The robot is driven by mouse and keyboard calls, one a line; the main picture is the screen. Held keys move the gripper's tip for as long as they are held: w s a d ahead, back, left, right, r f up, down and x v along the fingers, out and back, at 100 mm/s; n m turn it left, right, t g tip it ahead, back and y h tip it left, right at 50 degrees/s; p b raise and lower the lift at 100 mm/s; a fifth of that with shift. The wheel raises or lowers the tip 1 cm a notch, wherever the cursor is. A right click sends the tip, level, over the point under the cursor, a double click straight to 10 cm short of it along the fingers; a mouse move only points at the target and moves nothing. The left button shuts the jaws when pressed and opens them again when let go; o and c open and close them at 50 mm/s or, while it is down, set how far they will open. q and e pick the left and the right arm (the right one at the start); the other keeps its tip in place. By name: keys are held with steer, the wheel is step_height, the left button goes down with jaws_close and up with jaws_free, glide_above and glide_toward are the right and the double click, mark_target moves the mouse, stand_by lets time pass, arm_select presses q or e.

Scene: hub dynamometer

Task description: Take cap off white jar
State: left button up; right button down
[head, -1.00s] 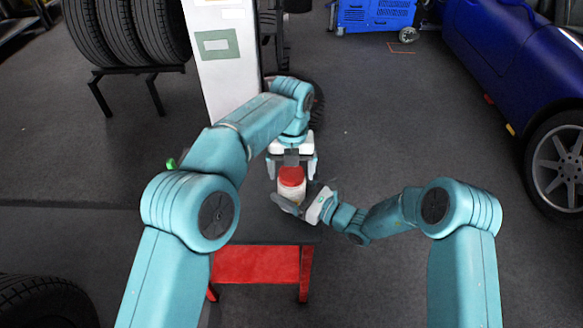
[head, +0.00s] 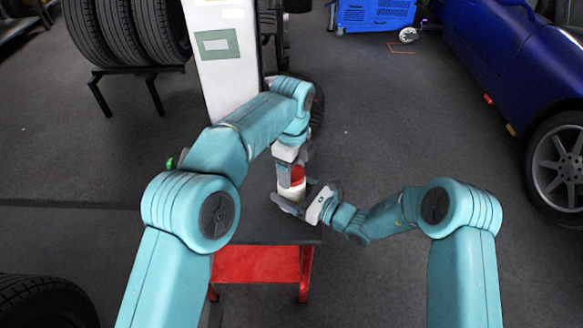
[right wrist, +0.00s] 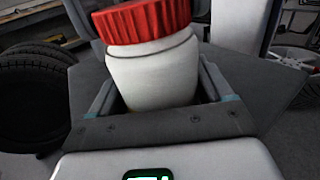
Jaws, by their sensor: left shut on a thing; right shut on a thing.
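The white jar (head: 291,190) with its red cap (head: 297,174) is at the middle of the head view, held between both grippers. My right gripper (head: 294,198) is shut around the jar's body from the lower right. In the right wrist view the white jar (right wrist: 152,75) stands between the two fingers, slightly tilted in the picture, with the ribbed red cap (right wrist: 145,20) on top and a dark line below it. My left gripper (head: 294,176) comes from above and is shut on the cap. A finger partly hides the cap and jar.
A red stand (head: 260,265) with a dark top is below the grippers. A white column (head: 222,75) stands behind my left arm. Tyres (head: 125,35) rest on a rack at back left. A blue car (head: 500,60) is at right. Open floor (head: 410,120) lies between.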

arm_select(q)
steer(key=n, duration=0.5)
arm_select(e)
steer(key=shift+f, duration=0.15)
arm_select(q)
steer(key=n, duration=0.5)
steer(key=shift+n, duration=0.3)
steer(key=n, duration=1.5)
steer(key=shift+n, duration=0.3)
steer(key=n, duration=1.5)
steer(key=shift+r, duration=0.1)
